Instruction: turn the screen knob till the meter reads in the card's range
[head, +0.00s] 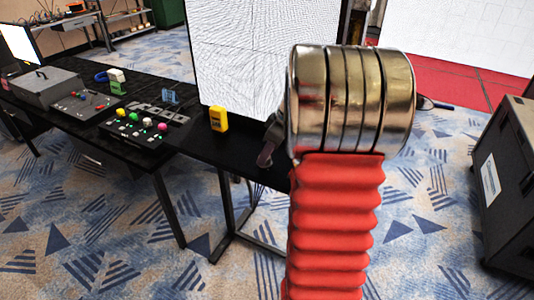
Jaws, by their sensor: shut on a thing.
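The large screen (258,55), white with a fine dark pattern, stands behind the black table. A dark grey part with a pinkish-brown end, which looks like part of my gripper (267,150), shows at the table's right end, just left of my arm. It is shut, but what it holds is hidden. My arm's red bellows and metal rings cover much of this area. I cannot make out the screen knob. A small yellow device (218,119) stands upright on the table, left of the gripper. I cannot tell whether it is the meter. No readable reading or card range shows.
A black box with coloured knobs (140,131) sits on the black table (192,143). Further left are a grey case (45,86), a panel (83,102) and a green-and-white item (117,82). A dark cabinet (508,180) stands at right. Patterned carpet lies open between.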

